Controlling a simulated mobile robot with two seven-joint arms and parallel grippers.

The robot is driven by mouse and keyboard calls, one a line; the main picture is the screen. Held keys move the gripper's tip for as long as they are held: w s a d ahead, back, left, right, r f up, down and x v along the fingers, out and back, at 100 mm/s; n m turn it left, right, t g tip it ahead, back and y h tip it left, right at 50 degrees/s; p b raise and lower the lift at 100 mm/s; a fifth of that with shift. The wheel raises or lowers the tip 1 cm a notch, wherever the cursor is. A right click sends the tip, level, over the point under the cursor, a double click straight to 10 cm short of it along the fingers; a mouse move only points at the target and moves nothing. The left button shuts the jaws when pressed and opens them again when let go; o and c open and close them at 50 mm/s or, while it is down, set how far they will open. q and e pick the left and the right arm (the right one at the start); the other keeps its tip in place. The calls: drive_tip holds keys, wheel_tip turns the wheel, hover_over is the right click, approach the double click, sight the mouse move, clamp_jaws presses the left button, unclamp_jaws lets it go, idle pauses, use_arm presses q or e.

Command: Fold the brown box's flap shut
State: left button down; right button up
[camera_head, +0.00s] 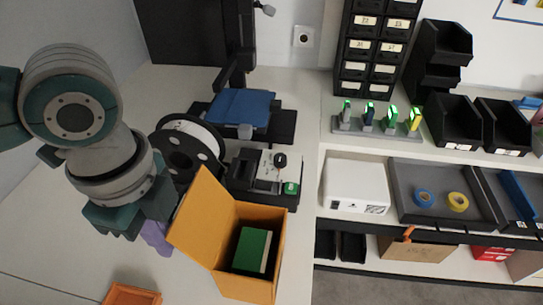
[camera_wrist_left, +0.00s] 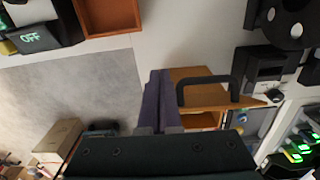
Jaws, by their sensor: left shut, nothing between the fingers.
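The brown box (camera_head: 243,287), orange-brown, stands open on the white table in the head view. Its flap (camera_head: 203,217) stands up and leans outward on the left side. A green block-like item (camera_head: 252,250) sits inside. My left gripper (camera_head: 156,237) has purple fingers and is just left of the flap, shut and empty. In the left wrist view, the shut fingers (camera_wrist_left: 158,100) point toward the brown box (camera_wrist_left: 197,101), which is partly hidden behind them. I cannot tell whether they touch the flap. My right gripper is in neither view.
A spool (camera_head: 188,145) and a black device with a green button (camera_head: 291,188) stand behind the box. An orange tray (camera_head: 132,295) lies at the front left. A shelf with black bins (camera_head: 455,122) and a white box (camera_head: 357,186) is to the right.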

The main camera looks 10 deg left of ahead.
sight(177, 236)
use_arm(q)
drive_tip(key=shift+d+r, duration=0.95)
drive_tip(key=shift+d, duration=0.3)
drive_tip(key=shift+s+d+r+b, duration=0.1)
drive_tip(key=shift+d+r+b, duration=0.1)
drive_tip(key=shift+d, duration=0.4)
drive_tip(key=shift+d+r+b, duration=0.1)
drive_tip(key=shift+d+b, duration=0.1)
drive_tip(key=shift+d, duration=0.4)
drive_tip(key=shift+d+b, duration=0.3)
drive_tip(key=shift+d, duration=0.1)
drive_tip(key=shift+d+f+b, duration=0.95)
drive_tip(key=shift+d+f, duration=1)
drive_tip(key=shift+d, duration=1.05)
wheel_tip(177, 236, up, 11)
drive_tip(key=p, duration=1.2)
drive_tip(key=shift+s, duration=0.25)
drive_tip(key=shift+a, duration=0.1)
